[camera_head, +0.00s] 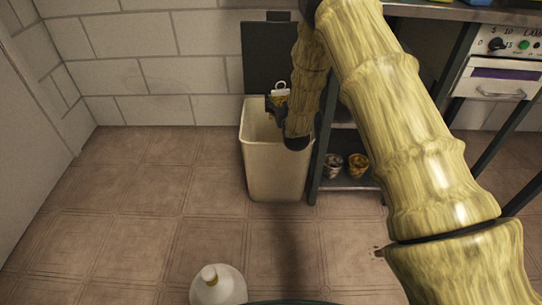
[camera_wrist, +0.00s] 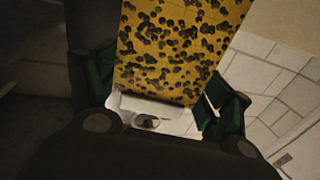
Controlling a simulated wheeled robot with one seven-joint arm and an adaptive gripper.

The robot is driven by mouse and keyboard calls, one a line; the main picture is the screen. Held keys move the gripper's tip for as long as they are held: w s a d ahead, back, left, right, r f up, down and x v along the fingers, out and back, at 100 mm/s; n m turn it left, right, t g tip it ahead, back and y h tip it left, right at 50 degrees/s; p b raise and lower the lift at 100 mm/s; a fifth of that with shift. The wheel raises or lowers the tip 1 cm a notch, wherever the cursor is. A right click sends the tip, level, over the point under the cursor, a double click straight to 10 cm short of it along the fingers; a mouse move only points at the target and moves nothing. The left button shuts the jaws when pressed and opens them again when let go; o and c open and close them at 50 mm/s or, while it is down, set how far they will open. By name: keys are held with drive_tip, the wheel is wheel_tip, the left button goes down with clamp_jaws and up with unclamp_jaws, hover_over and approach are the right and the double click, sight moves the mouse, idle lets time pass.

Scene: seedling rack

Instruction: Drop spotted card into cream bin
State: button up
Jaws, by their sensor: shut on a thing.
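The spotted card (camera_wrist: 178,45) is yellow with dark spots and fills the upper middle of the wrist view. A white end piece with a dark oval mark (camera_wrist: 150,112) shows at its near edge. My gripper (camera_wrist: 158,100) is shut on the card, with a finger at each side. In the head view my gripper (camera_head: 278,104) is at the rim height of the cream bin (camera_head: 275,170) or above it, over its opening as seen from here. Only a small part of the card shows there, and my arm hides the bin's right rim.
A dark panel (camera_head: 266,60) stands behind the bin against the white block wall. A dark shelf rack stands just right of the bin, with two small pots (camera_head: 357,164) on its low shelf. A white bottle (camera_head: 218,285) stands on the floor in front. The tiled floor at left is clear.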

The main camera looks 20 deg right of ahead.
drive_tip(key=shift+f, duration=0.3)
drive_tip(key=o, duration=0.7)
drive_tip(key=shift+a+r, duration=0.1)
wheel_tip(320, 180, up, 10)
drive_tip(key=shift+f, duration=0.1)
idle(0.5)
